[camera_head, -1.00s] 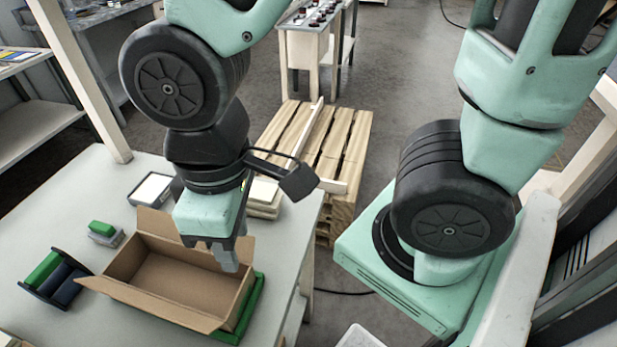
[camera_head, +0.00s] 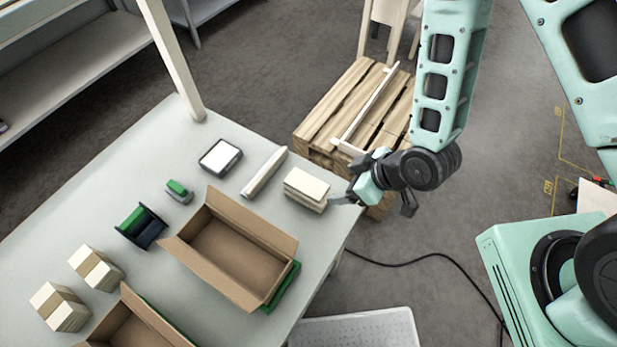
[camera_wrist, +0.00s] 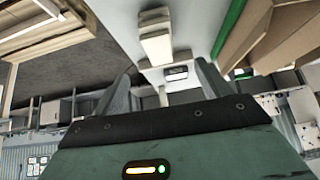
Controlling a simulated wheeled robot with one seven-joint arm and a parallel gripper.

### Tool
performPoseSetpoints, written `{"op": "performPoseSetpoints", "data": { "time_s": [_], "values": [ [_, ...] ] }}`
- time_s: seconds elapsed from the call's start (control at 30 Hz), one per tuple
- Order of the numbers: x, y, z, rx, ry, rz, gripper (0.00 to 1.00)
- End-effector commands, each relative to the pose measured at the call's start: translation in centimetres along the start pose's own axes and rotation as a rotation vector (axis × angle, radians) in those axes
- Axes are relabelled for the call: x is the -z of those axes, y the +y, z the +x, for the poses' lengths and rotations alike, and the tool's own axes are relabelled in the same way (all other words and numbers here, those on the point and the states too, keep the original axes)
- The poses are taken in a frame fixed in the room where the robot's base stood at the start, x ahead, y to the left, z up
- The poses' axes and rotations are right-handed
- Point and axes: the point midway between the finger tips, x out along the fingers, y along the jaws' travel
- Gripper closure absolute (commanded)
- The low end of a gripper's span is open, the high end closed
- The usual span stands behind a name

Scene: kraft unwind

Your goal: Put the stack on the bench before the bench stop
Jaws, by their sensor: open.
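The stack (camera_head: 306,189) is a small pile of cream, flat pieces lying on the grey bench (camera_head: 215,140) near its right edge. A long pale bar (camera_head: 264,172), apparently the bench stop, lies just left of the stack, with a narrow gap between. My gripper (camera_head: 340,200) is just right of the stack, by the bench edge, with its jaws open and empty. Whether a fingertip touches the stack is not clear. In the wrist view, pale blocks (camera_wrist: 156,38), probably the stack, lie beyond the open fingers (camera_wrist: 165,90).
An open carton (camera_head: 238,250) sits on a green base in front of the stack. A white-topped device (camera_head: 220,157), a green-and-grey block (camera_head: 178,190) and a green-and-blue holder (camera_head: 141,226) stand farther left.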

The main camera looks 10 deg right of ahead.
Motion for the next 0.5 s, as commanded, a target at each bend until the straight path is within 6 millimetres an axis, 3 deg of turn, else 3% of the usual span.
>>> {"op": "performPoseSetpoints", "data": {
  "time_s": [0.03, 0.3, 0.5],
  "values": [
    [-0.3, -0.3, -0.8, 0.002, 0.022, 0.004, 0.24],
    [-1.6, -0.8, -1.4, -0.02, 0.137, -0.001, 0.24],
    [-1.8, -0.8, 0.1, -0.025, 0.154, -0.003, 0.24]
  ]
}}
